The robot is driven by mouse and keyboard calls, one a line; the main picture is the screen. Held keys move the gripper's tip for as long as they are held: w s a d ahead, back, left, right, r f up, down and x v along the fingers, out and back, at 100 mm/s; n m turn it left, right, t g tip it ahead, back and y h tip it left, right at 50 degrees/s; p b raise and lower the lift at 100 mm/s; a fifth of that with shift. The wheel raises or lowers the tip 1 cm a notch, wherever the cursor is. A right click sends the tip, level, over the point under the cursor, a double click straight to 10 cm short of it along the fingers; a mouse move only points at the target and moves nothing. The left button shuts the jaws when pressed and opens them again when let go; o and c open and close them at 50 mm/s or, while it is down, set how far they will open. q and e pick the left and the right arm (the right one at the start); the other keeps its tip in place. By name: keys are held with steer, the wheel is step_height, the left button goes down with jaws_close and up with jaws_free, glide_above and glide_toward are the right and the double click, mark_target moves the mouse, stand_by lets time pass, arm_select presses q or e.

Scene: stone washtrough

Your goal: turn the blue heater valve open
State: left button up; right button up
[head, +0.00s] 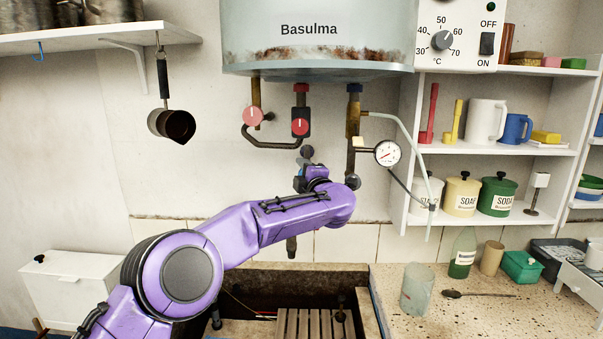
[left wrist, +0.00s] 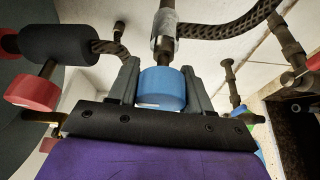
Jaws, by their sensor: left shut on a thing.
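The blue heater valve (left wrist: 163,86) shows in the left wrist view as a round blue knob with a pale mark near its lower edge. It sits on a grey pipe fitting above it. My left gripper (left wrist: 160,70) is shut on it, one grey finger on each side of the knob. In the head view the left gripper (head: 308,172) is below the heater, at the pipes, and mostly hidden behind my purple wrist. The blue knob cannot be made out there. My right gripper is in neither view.
The heater tank (head: 320,40) hangs above, with two red knobs, a pink-red one (head: 253,116) and a darker one (head: 300,127), on its pipes. A pressure gauge (head: 387,153) is to the right. A dark ladle (head: 172,124) hangs left. The stone trough (head: 377,300) lies below.

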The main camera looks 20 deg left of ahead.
arm_select(q)
steer(key=shift+r, duration=0.15)
steer(key=o, duration=1)
steer(key=shift+d, duration=0.15)
steer(key=shift+s+d+f, duration=0.15)
steer(key=shift+f, duration=0.05)
steer(key=b+v, duration=0.4)
steer(key=v, duration=0.6)
steer(key=shift+r+b, duration=0.15)
steer(key=shift+b, duration=0.15)
